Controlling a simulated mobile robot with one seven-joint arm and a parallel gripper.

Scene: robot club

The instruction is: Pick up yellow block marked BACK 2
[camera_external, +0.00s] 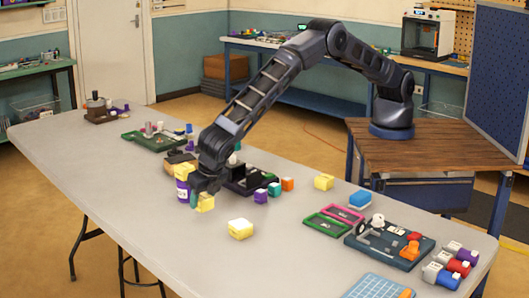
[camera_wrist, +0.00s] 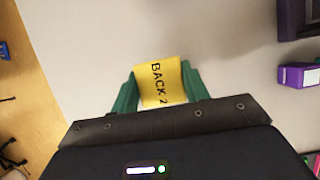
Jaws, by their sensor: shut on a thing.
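The yellow block marked BACK 2 (camera_wrist: 160,82) is between the two green fingers of my gripper (camera_wrist: 158,92) in the wrist view, with its lettering facing the camera. My gripper is shut on it. In the external view the yellow block (camera_external: 205,202) shows under my gripper (camera_external: 203,190), near the table's left-middle part. I cannot tell whether the block touches the table.
Other yellow blocks lie on the table (camera_external: 130,187), one in front (camera_external: 240,228) and one farther right (camera_external: 324,182). A dark tray and small coloured blocks are behind. The front left table area is clear.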

